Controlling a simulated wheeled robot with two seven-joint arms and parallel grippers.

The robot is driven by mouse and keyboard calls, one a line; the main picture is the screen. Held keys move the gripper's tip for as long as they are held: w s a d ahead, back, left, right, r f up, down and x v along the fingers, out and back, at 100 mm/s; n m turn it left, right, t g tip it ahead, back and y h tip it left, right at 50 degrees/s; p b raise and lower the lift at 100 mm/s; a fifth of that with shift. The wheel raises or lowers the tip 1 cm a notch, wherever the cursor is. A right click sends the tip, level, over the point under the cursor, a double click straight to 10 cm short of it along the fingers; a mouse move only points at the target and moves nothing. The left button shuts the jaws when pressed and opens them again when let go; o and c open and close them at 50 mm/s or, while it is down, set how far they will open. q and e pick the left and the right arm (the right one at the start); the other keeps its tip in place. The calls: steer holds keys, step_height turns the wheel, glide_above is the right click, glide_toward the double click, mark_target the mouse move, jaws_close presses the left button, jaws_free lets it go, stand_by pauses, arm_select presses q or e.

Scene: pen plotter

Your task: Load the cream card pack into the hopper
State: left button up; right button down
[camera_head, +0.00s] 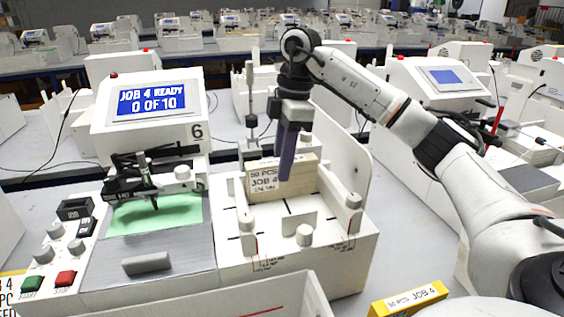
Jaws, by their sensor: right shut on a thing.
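The cream card pack (264,183), labelled "50 PCS" and "JOB 4", stands upright at the back of the white hopper (340,241). My right gripper (286,172) points down over the hopper and is shut on the pack near its middle. The gripper's dark purple finger covers part of the pack's front. I cannot tell whether the pack's lower edge touches the hopper floor. My left gripper is not in view.
The plotter (155,110) left of the hopper shows "JOB 4 READY 0 OF 10". A green sheet (155,215) lies on its bed. Green (30,284) and red (65,278) buttons sit at the front left. A yellow pack (408,298) lies at the front right.

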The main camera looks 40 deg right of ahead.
steer(key=shift+f, duration=0.1)
steer(key=c, duration=1.6)
jaws_free()
steer(key=shift+c, duration=0.2)
steer(key=shift+o, duration=0.9)
steer(key=r+p, duration=0.1)
steer(key=r, duration=0.2)
steer(key=r+p, duration=0.1)
steer(key=r, duration=0.2)
steer(key=d+r+p, duration=0.1)
steer(key=r, duration=0.3)
steer(key=shift+s+d, duration=0.1)
steer(key=shift+s, duration=0.2)
steer(key=shift+r, duration=0.1)
steer(key=shift+s+d+r, duration=0.15)
steer(key=shift+r, duration=0.8)
